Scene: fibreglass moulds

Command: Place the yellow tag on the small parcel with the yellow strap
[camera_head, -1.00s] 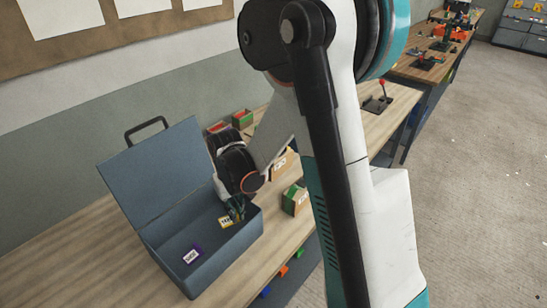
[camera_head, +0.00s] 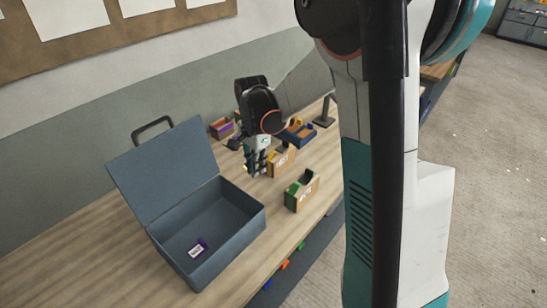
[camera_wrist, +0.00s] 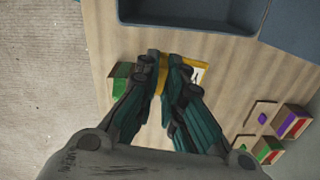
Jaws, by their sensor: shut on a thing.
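My gripper (camera_head: 256,172) is shut on the yellow tag (camera_head: 246,168) and holds it above the bench, just left of the small parcel with the yellow strap (camera_head: 281,162). In the wrist view the fingertips of my gripper (camera_wrist: 167,62) close on yellow, and the tag's pale, marked face (camera_wrist: 199,74) shows to their right. The fingers hide much of the tag. I cannot clearly make out the yellow-strapped parcel in the wrist view.
A green-strapped parcel (camera_head: 302,192) is near the bench's front edge. More parcels (camera_head: 221,127) and a blue tray (camera_head: 299,137) stand farther back.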

